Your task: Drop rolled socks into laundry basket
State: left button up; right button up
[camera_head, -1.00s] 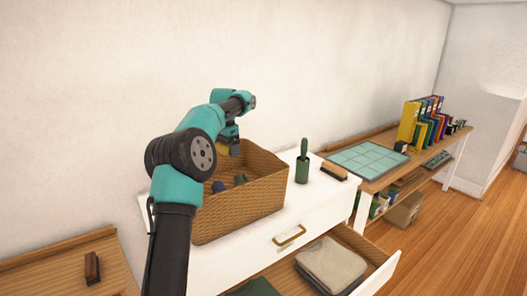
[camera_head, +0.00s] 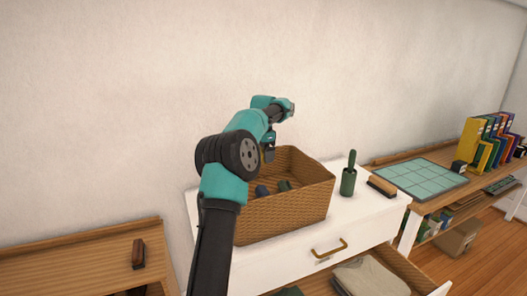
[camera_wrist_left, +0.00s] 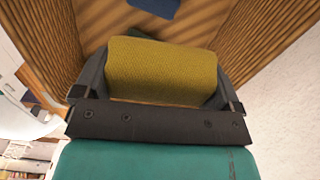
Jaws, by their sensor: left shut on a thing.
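The wicker laundry basket (camera_head: 290,213) stands on the white dresser top. My left gripper (camera_head: 268,152) is at the basket's back left, mostly hidden behind my own arm in the head view. In the left wrist view my left gripper (camera_wrist_left: 160,85) is shut on a mustard yellow rolled sock (camera_wrist_left: 162,70), with the basket's inside (camera_wrist_left: 55,40) around and below it. Dark blue (camera_head: 262,190) and dark green (camera_head: 284,186) rolls lie inside the basket. The blue roll also shows in the left wrist view (camera_wrist_left: 155,7). My right gripper is not in view.
The dresser drawer (camera_head: 400,268) is open with folded cloth (camera_head: 370,277). A wall rises close behind.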

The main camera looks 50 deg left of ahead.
pick_arm(q)
jog(key=shift+f, duration=2.4)
jog(key=o, duration=0.6)
jog(key=shift+r, duration=0.15)
